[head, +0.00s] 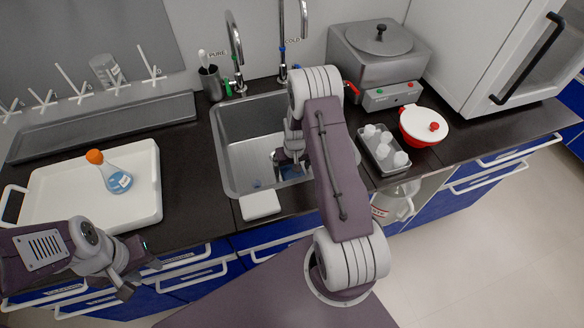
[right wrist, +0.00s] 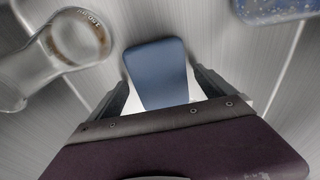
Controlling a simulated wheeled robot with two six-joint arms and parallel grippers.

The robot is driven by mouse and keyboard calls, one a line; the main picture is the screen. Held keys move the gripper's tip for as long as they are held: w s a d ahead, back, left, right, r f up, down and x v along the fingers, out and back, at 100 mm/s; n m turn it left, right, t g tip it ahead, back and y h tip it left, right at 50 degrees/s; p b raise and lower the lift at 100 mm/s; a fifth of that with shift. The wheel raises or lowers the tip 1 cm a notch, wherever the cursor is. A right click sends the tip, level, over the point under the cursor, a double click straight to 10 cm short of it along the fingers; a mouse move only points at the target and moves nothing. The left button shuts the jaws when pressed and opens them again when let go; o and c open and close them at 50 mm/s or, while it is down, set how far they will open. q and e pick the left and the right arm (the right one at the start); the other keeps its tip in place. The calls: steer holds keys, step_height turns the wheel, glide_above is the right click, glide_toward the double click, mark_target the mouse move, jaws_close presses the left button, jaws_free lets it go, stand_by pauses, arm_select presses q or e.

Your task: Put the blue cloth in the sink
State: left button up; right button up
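My right gripper (head: 291,152) reaches down into the metal sink (head: 232,150), mostly hidden by its own arm in the head view. In the right wrist view a flat blue piece with rounded corners (right wrist: 157,72), possibly the blue cloth, lies between my spread fingers (right wrist: 162,80). Light gaps show beside it, and I see no clear grip. My left gripper (head: 138,277) is open and empty, in front of the counter at lower left.
A glass vessel (right wrist: 70,40) and a speckled blue piece (right wrist: 272,8) lie near the right gripper. A white tray (head: 45,200) holds a flask of blue liquid (head: 116,178). A white pad (head: 260,205) lies at the sink's front edge. Taps (head: 234,45) stand behind.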

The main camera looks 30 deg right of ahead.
mark_target(294, 174)
steer(key=shift+r, duration=0.4)
step_height(294, 174, up, 12)
steer(key=s+p, duration=0.1)
steer(key=shift+s+a+f+p, duration=0.25)
steer(key=shift+s+p, duration=0.15)
